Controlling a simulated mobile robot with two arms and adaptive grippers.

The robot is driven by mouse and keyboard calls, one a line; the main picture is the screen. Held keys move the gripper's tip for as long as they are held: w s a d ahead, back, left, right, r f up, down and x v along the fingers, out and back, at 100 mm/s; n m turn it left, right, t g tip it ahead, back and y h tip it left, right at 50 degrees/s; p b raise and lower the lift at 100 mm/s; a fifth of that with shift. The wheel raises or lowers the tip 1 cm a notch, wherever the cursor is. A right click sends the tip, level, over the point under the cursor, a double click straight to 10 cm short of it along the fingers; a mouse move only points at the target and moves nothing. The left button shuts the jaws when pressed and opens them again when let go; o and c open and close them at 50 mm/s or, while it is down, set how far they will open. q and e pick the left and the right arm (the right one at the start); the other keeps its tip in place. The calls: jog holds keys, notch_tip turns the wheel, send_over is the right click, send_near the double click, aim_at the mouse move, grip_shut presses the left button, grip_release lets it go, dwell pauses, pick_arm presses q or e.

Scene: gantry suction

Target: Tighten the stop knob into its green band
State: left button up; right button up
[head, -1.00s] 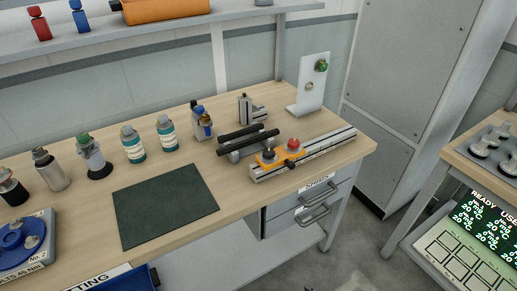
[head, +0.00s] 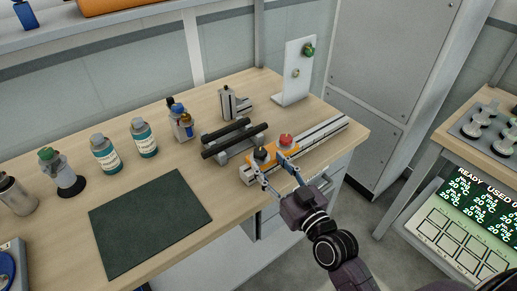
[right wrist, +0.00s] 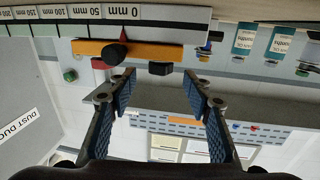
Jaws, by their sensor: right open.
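An orange stop carriage (head: 292,154) sits on the metal rail (head: 322,132) at the bench's right front. It carries a dark knob (head: 261,153) and a red knob (head: 285,139). In the right wrist view the orange carriage (right wrist: 150,49) shows a round black knob (right wrist: 114,53), a red pointer and a black block (right wrist: 160,68). I cannot tell which is the stop knob, and no green band is discernible. My right gripper (head: 270,164) is open at the carriage's front side. In the wrist view, the black block lies between its fingertips (right wrist: 158,82), apparently beyond them. My left gripper is out of view.
Black rollers (head: 233,137) lie on a stand behind the carriage. An upright white plate (head: 298,75) with a green knob (head: 308,50) stands at the back right. Bottles (head: 105,154) stand at left, behind a dark mat (head: 150,220).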

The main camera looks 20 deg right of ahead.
aim_at(263, 157)
jog(key=x, duration=0.5)
jog(key=shift+p, duration=0.35)
jog(key=shift+w, duration=0.3)
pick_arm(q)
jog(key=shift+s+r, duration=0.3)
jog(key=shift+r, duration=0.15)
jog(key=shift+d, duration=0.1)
pick_arm(e)
jog(key=shift+c, duration=0.2)
jog(key=c, duration=1.1)
jog(key=h+p, duration=0.1)
jog(key=m+h+p, duration=0.1)
jog(key=p, duration=0.1)
jog(key=shift+r+m, duration=0.2)
jog(key=shift+m, duration=0.1)
jog(key=shift+c, duration=0.2)
jog(key=shift+f+m+h+p, duration=0.15)
jog(key=shift+m+h+p, duration=0.15)
jog(key=shift+h+p, duration=0.4)
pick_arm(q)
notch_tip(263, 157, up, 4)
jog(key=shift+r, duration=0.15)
